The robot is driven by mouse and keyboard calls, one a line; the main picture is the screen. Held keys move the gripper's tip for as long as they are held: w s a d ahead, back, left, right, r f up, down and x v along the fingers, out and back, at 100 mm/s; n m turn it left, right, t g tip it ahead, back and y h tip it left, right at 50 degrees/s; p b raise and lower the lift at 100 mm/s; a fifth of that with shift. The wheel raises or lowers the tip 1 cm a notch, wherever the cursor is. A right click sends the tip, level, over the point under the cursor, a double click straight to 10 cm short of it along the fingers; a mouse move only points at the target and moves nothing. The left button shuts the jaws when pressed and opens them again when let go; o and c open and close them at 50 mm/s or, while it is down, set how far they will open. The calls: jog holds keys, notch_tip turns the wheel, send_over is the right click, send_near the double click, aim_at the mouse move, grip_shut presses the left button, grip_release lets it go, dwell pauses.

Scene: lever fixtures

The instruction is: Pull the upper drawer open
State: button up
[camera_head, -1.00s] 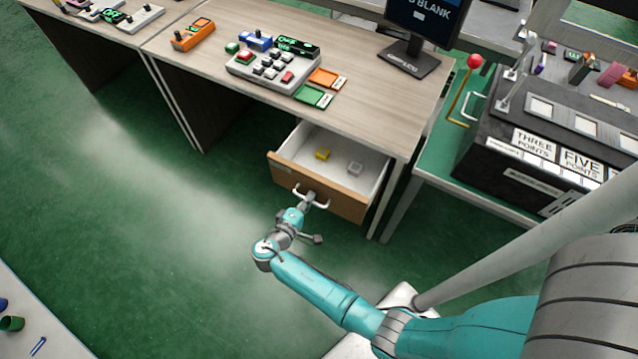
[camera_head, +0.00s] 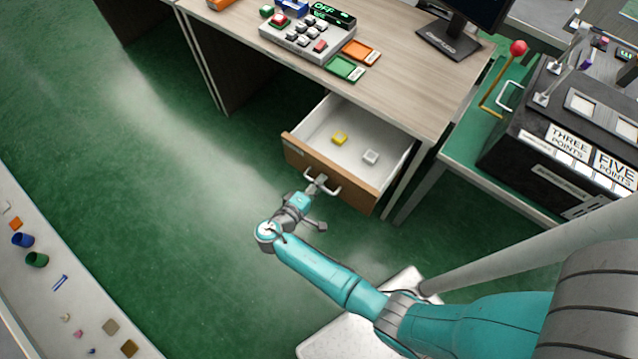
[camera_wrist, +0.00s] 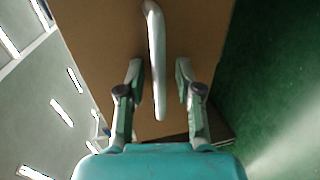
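The drawer, with a brown wooden front (camera_head: 325,175) and white inside, stands well out from under the desk. A yellow block (camera_head: 340,138) and a pale grey block (camera_head: 370,157) lie in it. Its light metal handle (camera_head: 322,182) is on the front and runs upright in the wrist view (camera_wrist: 156,60). My gripper (camera_head: 316,187) is at the handle. In the wrist view my gripper (camera_wrist: 159,75) has its two fingers apart, one on each side of the handle bar, with narrow gaps showing. I cannot tell whether the fingers touch the handle elsewhere.
The desk (camera_head: 400,90) above holds a button panel (camera_head: 305,40), trays and a monitor. A green table (camera_head: 465,150) with a black lever box (camera_head: 550,150) stands to the right. A pale counter (camera_head: 50,300) with small items is at lower left. Green floor lies clear in front.

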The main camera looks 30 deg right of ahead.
jog(key=v, duration=1.2)
dwell(0.6)
jog(key=s+d+f+n+y, duration=0.2)
jog(key=s+d+f+y, duration=0.3)
jog(key=s+d+f, duration=0.3)
jog(key=s+f+t+y, duration=0.2)
jog(key=s+y, duration=0.4)
jog(key=s, duration=0.4)
jog(key=s+a+r+m+t+y, duration=0.1)
jog(key=s+r+y, duration=0.1)
jog(key=s+r, duration=0.3)
jog(key=s+a+r+m+t+y, duration=0.1)
jog(key=s+a+r+t+y, duration=0.15)
jog(key=r, duration=0.45)
jog(key=s+r+m+t, duration=0.2)
jog(key=r, duration=0.8)
jog(key=s+r+m+t, duration=0.1)
jog(key=r+m+t, duration=0.1)
jog(key=r, duration=0.9)
jog(key=shift+s+d+h, duration=0.4)
jog(key=shift+h, duration=0.05)
